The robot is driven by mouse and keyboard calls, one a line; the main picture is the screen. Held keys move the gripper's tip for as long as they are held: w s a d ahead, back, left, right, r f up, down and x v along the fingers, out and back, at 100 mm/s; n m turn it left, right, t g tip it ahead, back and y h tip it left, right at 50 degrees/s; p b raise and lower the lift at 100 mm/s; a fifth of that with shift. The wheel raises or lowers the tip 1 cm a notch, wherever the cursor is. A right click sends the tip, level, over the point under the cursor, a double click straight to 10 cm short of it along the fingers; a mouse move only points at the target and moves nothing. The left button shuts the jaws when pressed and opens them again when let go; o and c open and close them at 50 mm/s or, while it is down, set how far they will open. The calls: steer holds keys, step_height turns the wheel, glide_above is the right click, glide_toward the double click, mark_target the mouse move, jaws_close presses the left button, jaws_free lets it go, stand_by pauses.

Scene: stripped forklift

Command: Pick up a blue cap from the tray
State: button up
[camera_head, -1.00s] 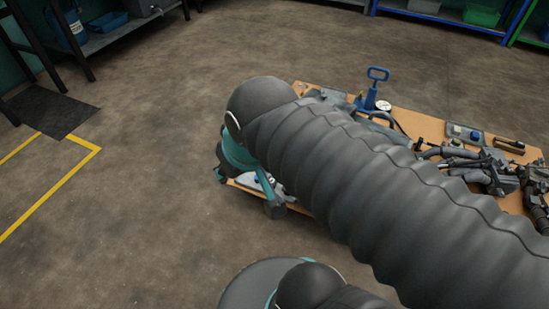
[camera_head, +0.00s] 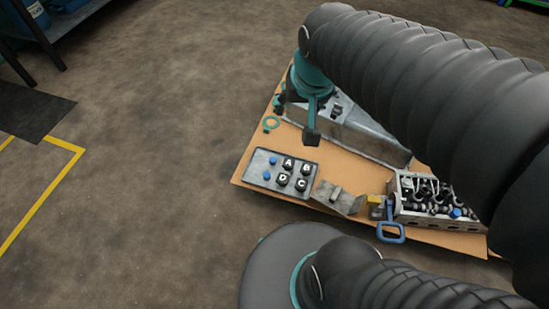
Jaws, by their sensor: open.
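A grey tray (camera_head: 254,176) lies on the near left part of a tan worktop. Two small blue caps, an upper one (camera_head: 273,160) and a lower one (camera_head: 266,175), sit in its left half. Several black knobs or caps marked A, B, C and D (camera_head: 284,180) stand in its right half. My gripper (camera_head: 311,139) hangs over the worktop, in the picture just above the tray's upper right corner. It is open, and apart from the blue caps. The fingers are small and dark, and their height above the tray is hard to judge.
The worktop (camera_head: 253,158) also bears a teal ring (camera_head: 271,123), a grey metal bracket (camera_head: 338,197), a blue-handled item (camera_head: 391,233), an engine-like block (camera_head: 440,200) and a long metal housing (camera_head: 365,135). My arm hides its right side.

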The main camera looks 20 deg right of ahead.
steer(key=w+f+m+g, duration=0.1)
steer(key=w+f+m, duration=0.4)
steer(key=w, duration=0.5)
steer(key=m+g+p, duration=0.2)
steer(key=m+g, duration=0.2)
steer(key=m, duration=0.4)
glide_above(272, 159)
step_height(272, 159, down, 31)
step_height(272, 159, down, 9)
steer(key=shift+a, duration=0.15)
steer(key=shift+d+f, duration=0.2)
steer(key=shift+f, duration=2.45)
steer(key=c, duration=0.9)
